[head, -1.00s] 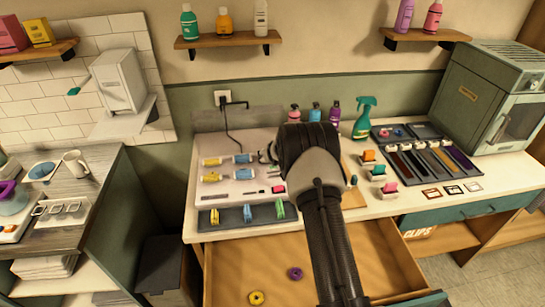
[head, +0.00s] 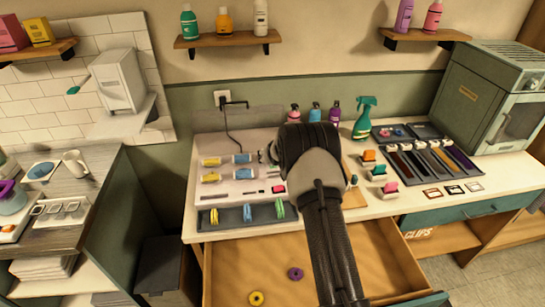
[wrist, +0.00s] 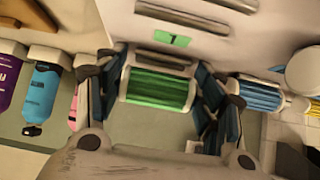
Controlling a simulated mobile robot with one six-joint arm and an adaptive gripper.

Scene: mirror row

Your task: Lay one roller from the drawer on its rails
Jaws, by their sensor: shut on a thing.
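The green roller (wrist: 157,88) sits between the fingers of my gripper (wrist: 160,74) in the wrist view, with a finger at each end. My gripper is shut on it. In the head view my gripper (head: 267,152) is over the right back part of the white warmer unit (head: 240,188), and my arm hides the roller there. The wrist view shows a panel with a green label "1" (wrist: 172,38) and slots beside the roller; whether the roller touches rails cannot be told.
Yellow rollers (head: 211,177) and blue rollers (head: 242,158) lie on the unit left of my gripper. A dark tray (head: 230,226) with coloured pieces is in front. Bottles (head: 315,112) stand behind, and coloured-topped items (head: 368,155) stand to the right.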

